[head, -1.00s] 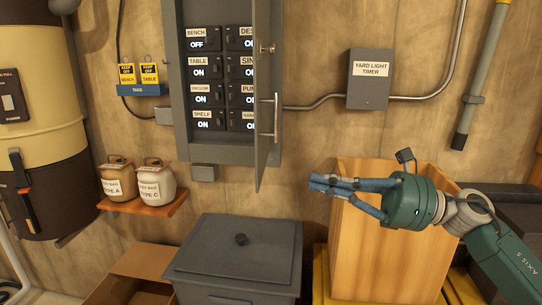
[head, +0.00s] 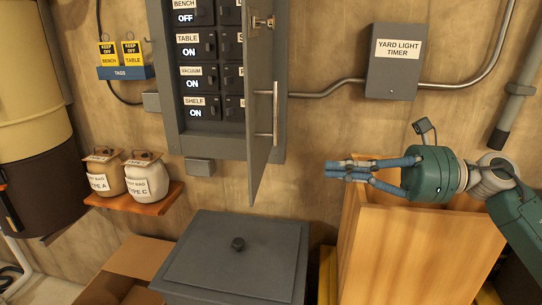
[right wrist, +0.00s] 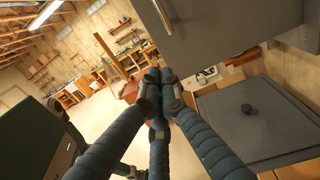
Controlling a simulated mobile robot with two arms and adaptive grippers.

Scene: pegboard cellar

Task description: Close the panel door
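The grey panel door (head: 262,110) stands open on the grey breaker panel (head: 166,60). It swings out toward me from the panel's right side and hides part of the right switch column. Its bar handle (head: 276,112) and a latch (head: 262,22) are on the face turned right. My right gripper (head: 330,171) is to the right of the door and below the handle, apart from it, fingers together and empty. In the right wrist view the closed fingertips (right wrist: 155,78) show beside the large grey door (right wrist: 215,30). My left gripper is not in view.
A wooden bin (head: 415,250) stands under my right gripper. A grey lidded box (head: 240,265) stands below the door. A shelf (head: 150,203) with two bags is at left. A yard light timer box (head: 395,75) is on the wall at right.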

